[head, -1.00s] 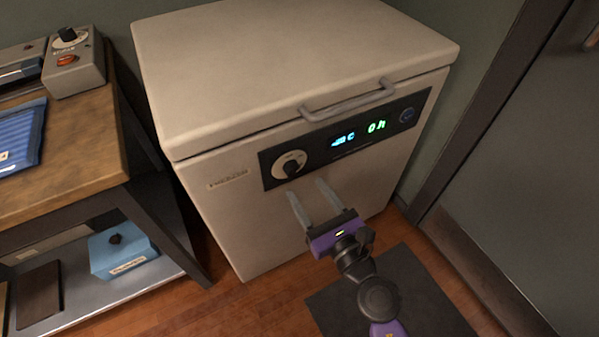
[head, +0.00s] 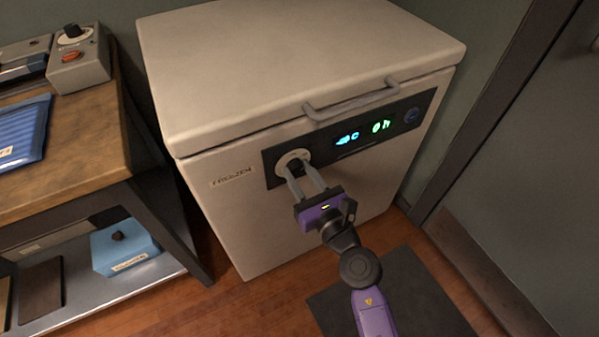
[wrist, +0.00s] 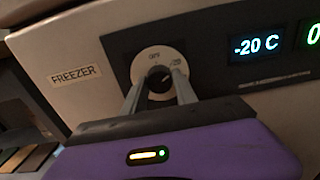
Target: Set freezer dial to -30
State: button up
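The white chest freezer (head: 225,215) stands against the wall with a dark control panel on its upper front. Its dial is a white disc (head: 283,160) with a black knob, at the panel's left end; it also shows in the wrist view (wrist: 160,59). "OFF" is printed at the disc's top; other marks are too small to read surely. The display (wrist: 257,45) reads -20 C. My purple gripper (head: 302,170) is at the dial with its two fingers apart, one on each side of the knob (wrist: 159,78). I cannot tell whether the fingers touch the knob.
A green readout (head: 382,126) and a round button (head: 411,116) sit right of the display. The lid handle (head: 350,103) is above the panel. A wooden bench (head: 75,160) stands left, with a grey control box (head: 80,72) on top. A door is at right.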

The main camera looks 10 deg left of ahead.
grip_shut()
jog(key=shift+m, duration=0.3)
jog(key=m+p, duration=0.3)
jog(key=m, duration=0.1)
jog(key=shift+r+p, duration=0.15)
jog(key=shift+p, duration=0.15)
jog(key=m+p, duration=0.2)
jog(key=m, duration=0.2)
jog(key=shift+s, duration=0.1)
jog(key=shift+a+m+p, duration=0.1)
jog(key=shift+m+p, duration=0.6)
jog(key=shift+m, duration=0.9)
jog(key=shift+f, duration=0.2)
